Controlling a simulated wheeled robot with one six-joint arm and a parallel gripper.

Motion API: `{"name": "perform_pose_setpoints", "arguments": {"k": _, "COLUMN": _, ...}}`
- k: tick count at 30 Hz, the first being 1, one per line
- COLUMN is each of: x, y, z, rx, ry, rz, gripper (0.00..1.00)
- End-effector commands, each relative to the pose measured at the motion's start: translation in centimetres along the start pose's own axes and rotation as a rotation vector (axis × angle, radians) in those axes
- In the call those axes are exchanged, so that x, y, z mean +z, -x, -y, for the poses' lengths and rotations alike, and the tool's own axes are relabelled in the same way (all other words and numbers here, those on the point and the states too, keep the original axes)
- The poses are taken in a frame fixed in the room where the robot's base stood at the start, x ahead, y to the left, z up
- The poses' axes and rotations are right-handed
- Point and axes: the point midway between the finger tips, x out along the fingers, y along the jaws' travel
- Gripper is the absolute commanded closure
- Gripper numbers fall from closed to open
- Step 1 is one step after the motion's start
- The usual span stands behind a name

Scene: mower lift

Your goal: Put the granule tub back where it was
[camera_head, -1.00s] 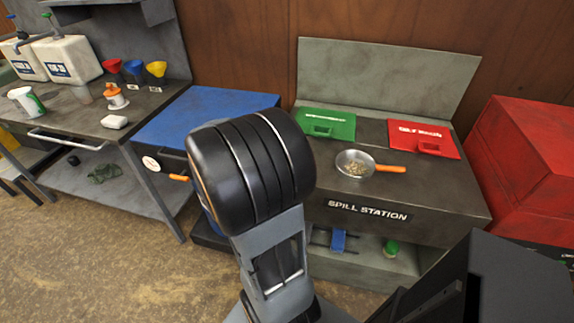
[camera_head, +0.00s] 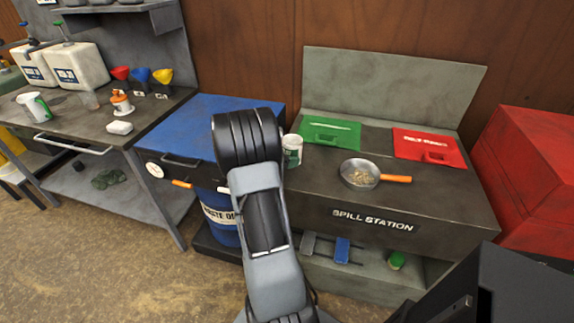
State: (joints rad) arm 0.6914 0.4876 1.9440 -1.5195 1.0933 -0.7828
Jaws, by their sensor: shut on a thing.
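A white tub with green markings (camera_head: 292,150), which looks like the granule tub, shows just right of my arm's black end, at the left end of the spill station (camera_head: 330,190). It looks upright. Its left part is hidden by my arm, and I cannot tell whether it rests on the top or is held above it. My gripper's fingers are hidden behind my arm, so its hold on the tub does not show.
A pan of granules with an orange handle (camera_head: 360,174) sits on the station. A blue-topped cabinet (camera_head: 190,130) stands left, over a waste drum (camera_head: 219,212). A red cabinet (camera_head: 535,170) stands right.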

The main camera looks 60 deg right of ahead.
Motion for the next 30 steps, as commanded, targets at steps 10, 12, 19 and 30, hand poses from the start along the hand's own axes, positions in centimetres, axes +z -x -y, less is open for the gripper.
{"name": "perform_pose_setpoints", "arguments": {"k": 10, "x": -2.1, "y": -1.4, "z": -0.5, "rx": 0.0, "ry": 0.005, "rz": 0.0, "gripper": 0.58}}
{"name": "perform_pose_setpoints", "arguments": {"k": 12, "x": -3.0, "y": -1.7, "z": -0.5, "rx": -0.001, "ry": 0.004, "rz": -0.001, "gripper": 0.58}}
{"name": "perform_pose_setpoints", "arguments": {"k": 19, "x": -3.4, "y": -1.8, "z": -0.5, "rx": 0.002, "ry": 0.001, "rz": 0.001, "gripper": 0.58}}
{"name": "perform_pose_setpoints", "arguments": {"k": 30, "x": -3.7, "y": -2.0, "z": -0.5, "rx": 0.001, "ry": 0.001, "rz": 0.0, "gripper": 0.21}}
